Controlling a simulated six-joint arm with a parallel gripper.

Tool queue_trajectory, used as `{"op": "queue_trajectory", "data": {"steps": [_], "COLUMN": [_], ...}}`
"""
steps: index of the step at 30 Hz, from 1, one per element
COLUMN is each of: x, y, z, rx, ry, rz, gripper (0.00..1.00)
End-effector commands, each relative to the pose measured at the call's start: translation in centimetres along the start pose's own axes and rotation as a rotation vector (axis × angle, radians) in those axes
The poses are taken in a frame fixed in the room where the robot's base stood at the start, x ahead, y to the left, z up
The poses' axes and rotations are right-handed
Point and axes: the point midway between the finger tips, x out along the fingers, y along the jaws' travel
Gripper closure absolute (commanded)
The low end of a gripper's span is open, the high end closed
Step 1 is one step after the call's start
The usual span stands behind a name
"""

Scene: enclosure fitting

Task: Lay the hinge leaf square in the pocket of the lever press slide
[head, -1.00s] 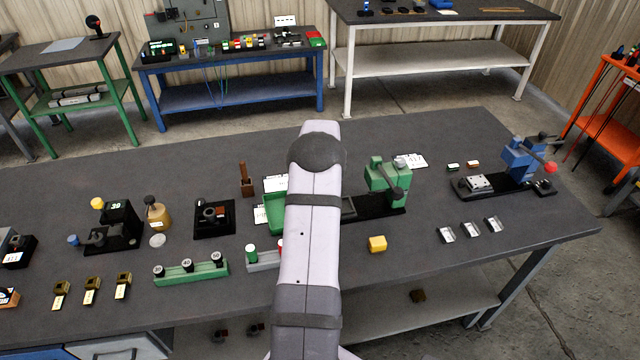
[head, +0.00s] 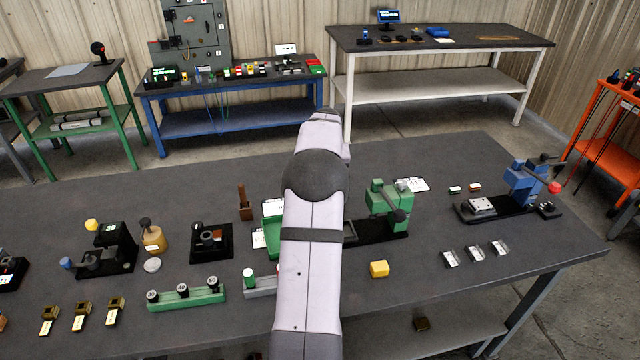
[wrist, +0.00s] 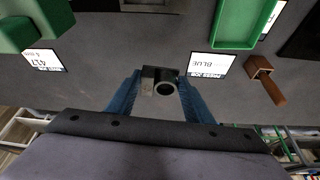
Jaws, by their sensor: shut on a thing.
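In the wrist view my gripper (wrist: 162,92) has its two blue fingers shut on the hinge leaf (wrist: 150,78), a small grey metal piece with a round barrel end. It is held above the dark bench. In the head view my arm hides the gripper and the leaf. A green lever press (head: 385,205) with a dark ball on its lever stands on a black base just right of my arm; its slide is partly hidden. Its green body (wrist: 42,18) shows at the upper left of the wrist view. A blue lever press (head: 525,182) with a red ball stands farther right.
A green tray (wrist: 240,25) and a brown upright block (wrist: 265,80) lie on the right of the wrist view. White cards (wrist: 212,66) lie nearby. Several small silver pieces (head: 475,253) and a yellow block (head: 379,269) sit right of my arm. Bench between the presses is mostly clear.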

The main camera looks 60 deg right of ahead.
Motion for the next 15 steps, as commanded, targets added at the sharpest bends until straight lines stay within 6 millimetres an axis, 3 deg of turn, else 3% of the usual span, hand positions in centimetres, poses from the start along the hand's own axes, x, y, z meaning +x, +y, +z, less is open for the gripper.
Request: {"op": "queue_trajectory", "data": {"steps": [9,15], "x": [-4.9,-7.5], "y": [3.3,5.3], "z": [-1.8,-0.5], "rx": [0.048,0.089], "ry": [0.005,0.0], "rz": [0.021,0.036], "gripper": [0.82,0.82]}}
